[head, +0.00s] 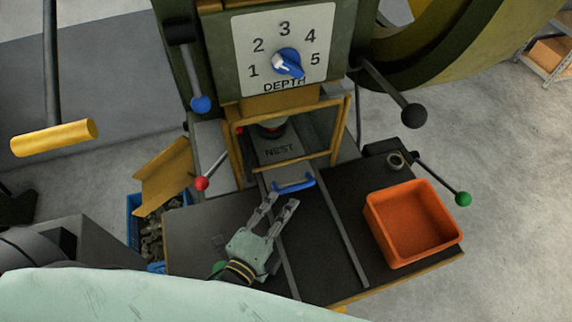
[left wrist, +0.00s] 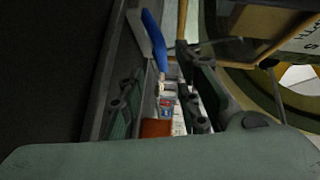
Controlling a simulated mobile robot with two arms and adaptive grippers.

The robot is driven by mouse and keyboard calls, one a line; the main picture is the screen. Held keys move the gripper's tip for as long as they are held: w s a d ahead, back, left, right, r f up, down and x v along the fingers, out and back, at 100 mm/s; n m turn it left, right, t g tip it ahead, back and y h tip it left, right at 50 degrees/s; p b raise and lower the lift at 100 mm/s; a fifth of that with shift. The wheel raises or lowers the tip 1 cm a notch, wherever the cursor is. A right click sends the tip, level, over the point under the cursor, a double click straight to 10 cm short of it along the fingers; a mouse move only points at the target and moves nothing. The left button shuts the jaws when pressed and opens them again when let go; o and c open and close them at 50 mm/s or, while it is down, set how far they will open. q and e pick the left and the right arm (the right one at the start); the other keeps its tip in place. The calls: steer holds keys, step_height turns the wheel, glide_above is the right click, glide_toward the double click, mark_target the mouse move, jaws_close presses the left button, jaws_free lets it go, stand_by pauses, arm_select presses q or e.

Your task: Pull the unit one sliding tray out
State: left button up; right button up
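The sliding tray (head: 280,152), marked NEST, sits inside the yellow-framed opening of the machine. Its blue handle (head: 294,186) sticks out at the front, over the dark table. My left gripper (head: 281,199) is open just in front of the handle, its two fingers pointing at it. In the left wrist view the blue handle (left wrist: 153,38) shows beyond the open fingers (left wrist: 160,90), and I see no contact. My right gripper is not in view.
An orange bin (head: 413,222) stands on the table's right. Levers with a red knob (head: 201,183) and a green knob (head: 463,199) flank the opening. A yellow chute (head: 164,176) and blue crate (head: 133,222) are at left. Two rails run along the table.

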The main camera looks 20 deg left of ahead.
mark_target(294, 186)
arm_select(q)
steer(key=shift+w+a, duration=0.1)
steer(key=shift+w, duration=0.4)
steer(key=x, duration=0.6)
steer(key=shift+r+p, duration=0.15)
steer(key=shift+p, duration=0.2)
steer(key=shift+w, duration=0.55)
steer(key=c, duration=0.7)
jaws_close()
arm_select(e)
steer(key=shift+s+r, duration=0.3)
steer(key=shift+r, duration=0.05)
